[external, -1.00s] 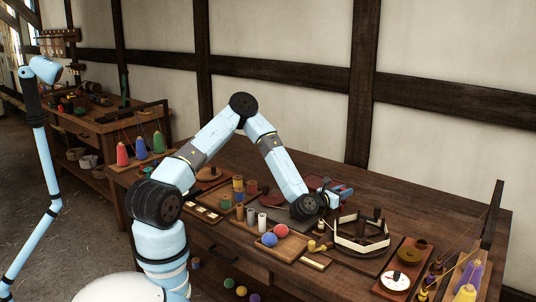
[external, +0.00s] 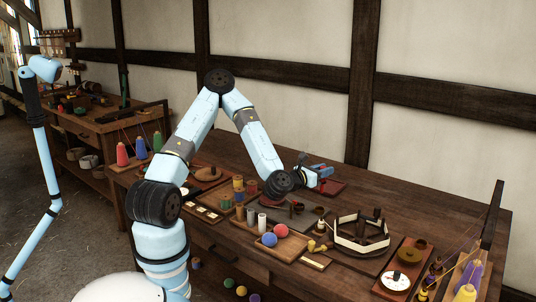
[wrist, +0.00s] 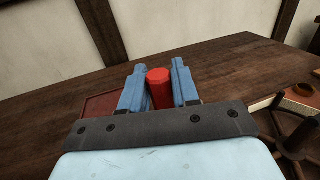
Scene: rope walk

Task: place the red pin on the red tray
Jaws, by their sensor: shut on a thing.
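The red pin (wrist: 158,88) is between the two blue fingers of my gripper (wrist: 159,90) in the wrist view, and the fingers are shut on it. In the external view my gripper (external: 322,171) is over the back part of the bench, above the flat red tray (external: 333,188). I cannot make out the pin in that view. In the wrist view part of the red tray (wrist: 98,106) shows to the left of the fingers, its right part hidden behind them. The pin looks apart from the tray, but its lower end is hidden.
A white-sided ring fixture (external: 362,245) stands to the right on the bench (external: 420,210). A wooden tray (external: 291,245) with a red and a blue ball, and several pegs and spools, lie nearer the front. The bench behind the red tray is clear.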

